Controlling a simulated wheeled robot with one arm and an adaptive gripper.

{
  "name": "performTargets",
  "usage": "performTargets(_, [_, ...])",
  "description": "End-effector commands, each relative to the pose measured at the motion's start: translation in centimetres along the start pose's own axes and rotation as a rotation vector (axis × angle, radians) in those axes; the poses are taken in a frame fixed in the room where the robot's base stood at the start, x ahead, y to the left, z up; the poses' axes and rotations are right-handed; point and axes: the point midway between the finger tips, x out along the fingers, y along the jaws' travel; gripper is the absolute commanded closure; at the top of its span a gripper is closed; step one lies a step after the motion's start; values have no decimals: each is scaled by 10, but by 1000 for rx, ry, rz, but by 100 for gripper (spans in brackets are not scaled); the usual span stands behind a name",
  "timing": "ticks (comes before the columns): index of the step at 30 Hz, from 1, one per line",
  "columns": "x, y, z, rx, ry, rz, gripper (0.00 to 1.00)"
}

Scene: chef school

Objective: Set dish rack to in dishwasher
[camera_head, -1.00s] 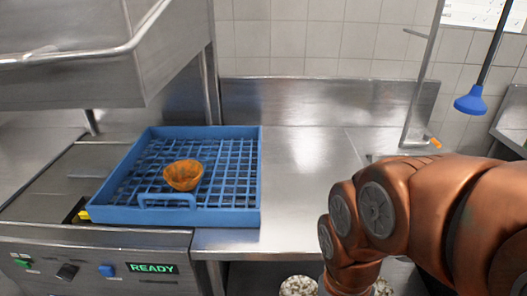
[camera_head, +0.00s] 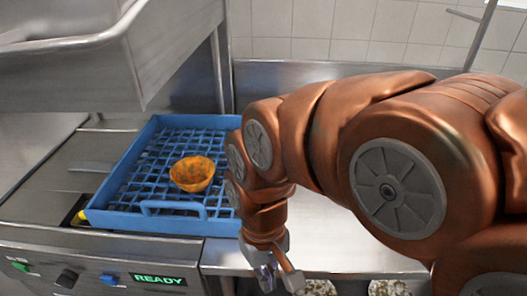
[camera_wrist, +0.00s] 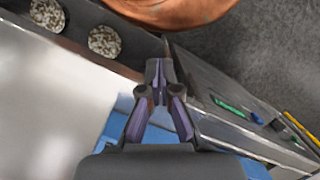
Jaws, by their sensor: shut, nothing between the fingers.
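The blue dish rack (camera_head: 110,218) sits partly on the dishwasher bed and partly on the steel counter at the left in the head view. It has a grid floor and a front handle, and an orange bowl (camera_head: 192,174) lies in it. The raised dishwasher hood (camera_head: 75,60) hangs above and behind the rack's left side. My gripper (camera_head: 279,277) is in front of the counter's front edge, right of the rack and apart from it. In the wrist view my gripper (camera_wrist: 158,75) is shut and empty, with part of the blue rack (camera_wrist: 160,137) behind it.
The dishwasher's front panel (camera_head: 100,275) with a READY display is below the rack. The steel counter (camera_head: 340,262) right of the rack is largely bare where it shows. Speckled round items (camera_wrist: 104,41) are on a lower shelf. My arm covers much of the right side.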

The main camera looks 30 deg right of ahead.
Motion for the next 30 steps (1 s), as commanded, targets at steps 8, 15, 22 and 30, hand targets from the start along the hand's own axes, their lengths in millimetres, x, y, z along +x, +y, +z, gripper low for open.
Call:
performTargets(8, [-29,-17,-65,292,-61,-191,100])
performTargets(15, [-57,-6,-131,571,-130,-380,100])
performTargets(22, [-78,34,-192,840,-205,-568,100])
performTargets(30, [-91,118,-250,1153,-297,-789,100])
